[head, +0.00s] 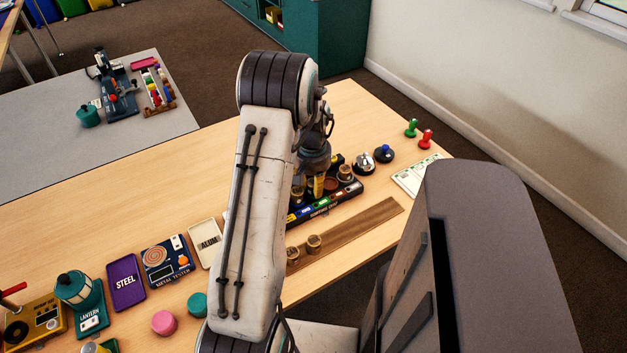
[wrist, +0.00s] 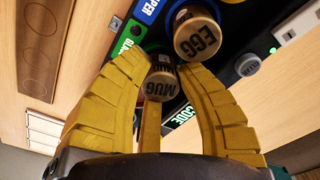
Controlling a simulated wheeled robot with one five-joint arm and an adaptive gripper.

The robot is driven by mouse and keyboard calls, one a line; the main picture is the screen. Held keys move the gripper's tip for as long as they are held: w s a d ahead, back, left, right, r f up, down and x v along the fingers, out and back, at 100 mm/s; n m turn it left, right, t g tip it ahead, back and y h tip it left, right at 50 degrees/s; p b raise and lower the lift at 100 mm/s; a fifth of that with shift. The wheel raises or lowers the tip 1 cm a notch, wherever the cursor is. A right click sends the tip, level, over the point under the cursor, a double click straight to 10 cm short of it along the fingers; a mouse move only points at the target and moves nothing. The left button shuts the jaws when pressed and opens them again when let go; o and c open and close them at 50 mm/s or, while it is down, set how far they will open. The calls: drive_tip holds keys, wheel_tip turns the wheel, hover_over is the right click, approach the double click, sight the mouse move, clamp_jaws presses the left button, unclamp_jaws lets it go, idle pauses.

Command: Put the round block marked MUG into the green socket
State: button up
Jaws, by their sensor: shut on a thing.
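The round block marked MUG (wrist: 160,88) is a wooden cylinder with a dark label, seen between the yellow fingers of my gripper (wrist: 160,66) in the wrist view. My gripper is shut on it, at the sorting tray (wrist: 240,42). A green label (wrist: 127,38) lies just beyond the left fingertip, and the block is close to that green place. The fingers and block hide most of the green socket, so I cannot tell whether the block is seated in it. In the head view my gripper (head: 318,187) is over the tray (head: 325,207), partly behind my arm.
The block marked EGG (wrist: 198,36) stands in the tray close beside my right finger.

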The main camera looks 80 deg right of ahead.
drive_tip(key=shift+f, duration=0.95)
drive_tip(key=o, duration=0.5)
drive_tip(key=shift+o, duration=0.2)
drive_tip(key=shift+r, duration=0.15)
drive_tip(key=shift+s+a+r+p, duration=0.1)
drive_tip(key=shift+a+r+p, duration=0.05)
drive_tip(key=shift+r+p, duration=0.8)
drive_tip(key=shift+a+r+p, duration=0.1)
drive_tip(key=shift+r+p, duration=0.55)
drive_tip(key=shift+r, duration=0.5)
drive_tip(key=shift+a+r+p, duration=0.15)
drive_tip(key=shift+r+p, duration=2.2)
drive_tip(key=shift+r, duration=1.15)
drive_tip(key=shift+r, duration=0.15)
wheel_tip(320, 180, up, 6)
drive_tip(key=p, duration=0.4)
hover_over(313, 184)
drive_tip(key=shift+a, duration=0.15)
